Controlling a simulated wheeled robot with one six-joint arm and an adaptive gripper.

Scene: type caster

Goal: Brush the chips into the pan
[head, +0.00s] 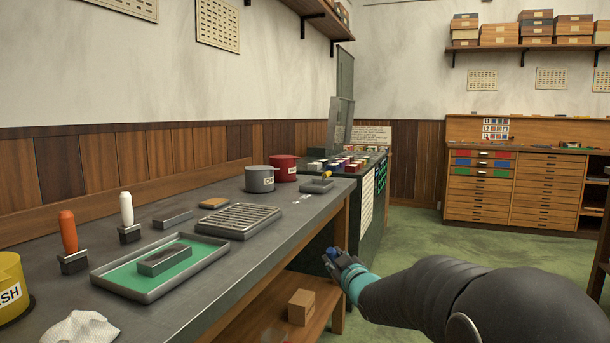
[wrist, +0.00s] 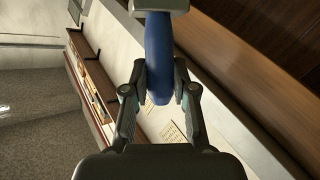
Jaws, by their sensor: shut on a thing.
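My gripper (head: 341,268) is in front of the bench's right end, off its edge and low in the head view. It is shut on a blue handle (wrist: 158,50), apparently the brush's; the handle lies between the fingers in the wrist view. A pale block at its far end is cut off by the top edge. In the head view only a small blue part shows. A small grey pan (head: 316,187) with a yellow handle lies on the bench's far right end. Small pale specks, perhaps the chips (head: 301,198), lie just in front of it, apart from my gripper.
The grey bench (head: 262,250) holds a grey pot (head: 259,180), a red pot (head: 284,168), a slotted tray (head: 238,220), a green-lined tray (head: 125,272) and two upright handled tools. A cardboard box (head: 301,307) sits on the lower shelf. Green floor lies open at right.

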